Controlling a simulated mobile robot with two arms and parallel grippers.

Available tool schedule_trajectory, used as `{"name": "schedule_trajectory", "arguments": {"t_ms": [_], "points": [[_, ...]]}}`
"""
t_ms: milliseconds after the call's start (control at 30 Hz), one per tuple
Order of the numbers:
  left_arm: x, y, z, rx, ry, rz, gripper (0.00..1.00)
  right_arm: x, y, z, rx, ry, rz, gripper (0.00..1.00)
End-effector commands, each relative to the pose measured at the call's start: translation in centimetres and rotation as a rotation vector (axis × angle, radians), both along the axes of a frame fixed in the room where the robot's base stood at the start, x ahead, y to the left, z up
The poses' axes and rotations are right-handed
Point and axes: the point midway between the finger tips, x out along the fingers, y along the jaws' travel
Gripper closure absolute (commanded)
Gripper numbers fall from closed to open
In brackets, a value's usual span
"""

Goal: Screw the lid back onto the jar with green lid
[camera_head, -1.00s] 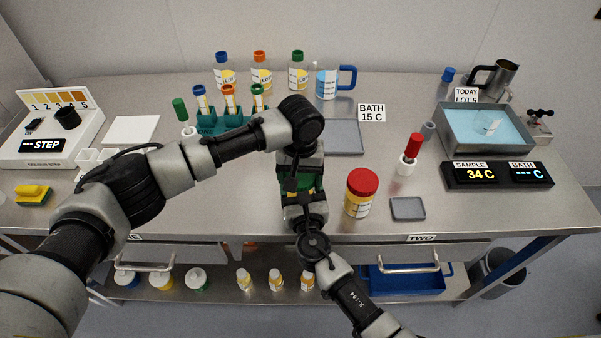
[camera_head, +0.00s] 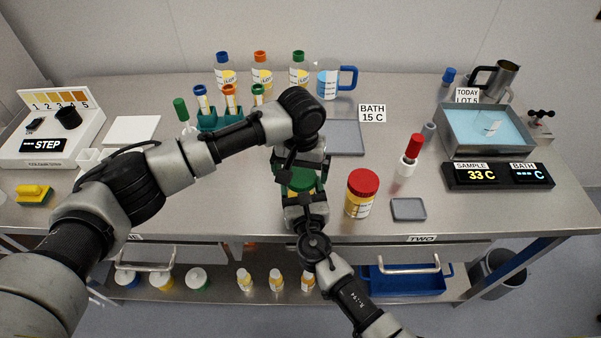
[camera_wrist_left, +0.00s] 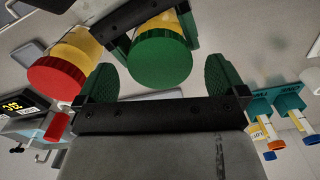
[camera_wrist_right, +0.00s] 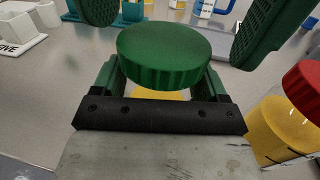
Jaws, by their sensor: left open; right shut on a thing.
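The jar with green lid (camera_head: 301,181) is at the front middle of the bench, partly hidden by my grippers. Its green lid (camera_wrist_right: 165,52) sits over the yellow jar body (camera_wrist_right: 160,94); how tightly it is seated I cannot tell. My right gripper (camera_wrist_right: 162,72) is shut on the jar body below the lid. My left gripper (camera_wrist_left: 160,82) is open, its two green-padded fingers apart just off the lid, with the lid (camera_wrist_left: 160,62) in line between them. In the right wrist view, the left fingers show on either side above the lid.
A red-lidded jar (camera_head: 361,193) stands close to the right of my grippers, with a small grey pad (camera_head: 408,208) beside it. A teal tube rack (camera_head: 222,118) stands behind left. A grey mat (camera_head: 346,137) lies behind right. A water bath (camera_head: 487,147) is farther right.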

Motion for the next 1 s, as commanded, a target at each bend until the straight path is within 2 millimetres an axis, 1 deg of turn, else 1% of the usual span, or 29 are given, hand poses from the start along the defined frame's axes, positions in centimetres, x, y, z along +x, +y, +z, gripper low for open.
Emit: {"name": "schedule_trajectory", "arguments": {"t_ms": [33, 100, 200, 600, 667, 900, 1000], "points": [[0.0, 0.0, 0.8, -0.002, -0.003, 0.000, 0.00, 0.0, 0.0, 0.1, 0.000, -0.001, 0.000, 0.92], [0.0, 0.0, 1.7, -0.001, -0.002, 0.000, 0.00, 0.0, 0.0, 0.1, 0.000, -0.001, 0.000, 0.92], [0.0, 0.0, 2.5, 0.000, -0.001, 0.001, 0.00, 0.0, 0.0, 0.1, 0.000, -0.001, 0.000, 0.92], [0.0, 0.0, 2.8, 0.000, -0.001, 0.023, 0.00, 0.0, 0.0, 0.1, 0.000, -0.001, 0.000, 0.92], [0.1, 0.0, 3.1, 0.000, -0.001, 0.067, 0.00, 0.0, 0.0, 0.1, 0.000, -0.001, 0.000, 0.92], [0.2, 0.0, 5.1, 0.000, -0.001, 0.394, 0.00, 0.0, 0.0, 0.1, 0.000, -0.001, 0.000, 0.92], [0.2, -0.1, 5.8, -0.001, -0.001, 0.506, 0.00, 0.0, 0.0, 0.1, 0.000, -0.001, 0.000, 0.92]]}}
